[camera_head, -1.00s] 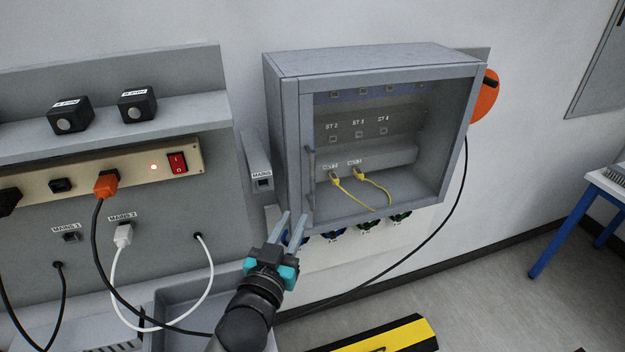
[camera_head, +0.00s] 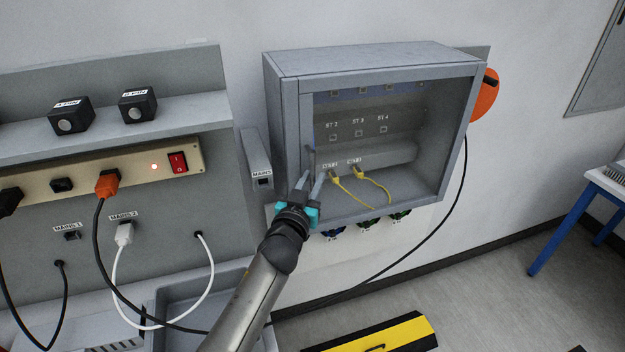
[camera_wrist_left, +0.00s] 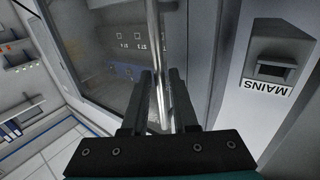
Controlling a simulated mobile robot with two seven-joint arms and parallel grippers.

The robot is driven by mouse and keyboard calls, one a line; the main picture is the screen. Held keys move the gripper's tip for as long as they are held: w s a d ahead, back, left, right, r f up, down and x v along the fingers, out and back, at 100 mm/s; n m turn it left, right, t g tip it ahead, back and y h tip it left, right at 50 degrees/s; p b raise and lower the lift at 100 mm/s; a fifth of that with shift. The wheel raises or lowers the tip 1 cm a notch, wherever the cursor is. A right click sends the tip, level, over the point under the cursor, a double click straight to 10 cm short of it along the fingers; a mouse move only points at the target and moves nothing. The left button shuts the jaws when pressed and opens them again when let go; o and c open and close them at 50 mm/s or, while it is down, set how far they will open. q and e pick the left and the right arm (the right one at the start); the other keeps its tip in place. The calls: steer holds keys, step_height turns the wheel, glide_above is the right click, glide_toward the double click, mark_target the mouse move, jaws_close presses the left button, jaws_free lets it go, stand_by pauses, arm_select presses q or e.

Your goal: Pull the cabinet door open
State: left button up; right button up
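The grey wall cabinet (camera_head: 375,52) has a framed, glazed door (camera_head: 465,130) that looks shut. A thin vertical bar handle (camera_head: 310,158) sits on the door's left side; it also shows in the left wrist view (camera_wrist_left: 154,30). My left gripper (camera_head: 310,178) is at the lower part of the handle. In the left wrist view my gripper's two dark fingers (camera_wrist_left: 160,80) stand on either side of the bar, with a gap still showing between them. The fingers look open; whether either touches the bar is unclear. My right gripper is out of view.
A grey MAINS box (camera_head: 258,165) is on the wall just left of the cabinet. Colored sockets (camera_head: 367,226) sit below it, and an orange rotary switch (camera_head: 486,95) is at its right. A panel with plugged cables (camera_head: 105,185) stands at the left.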

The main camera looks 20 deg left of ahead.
arm_select(q)
steer(key=shift+w, duration=0.2)
jaws_close()
stand_by(1.4)
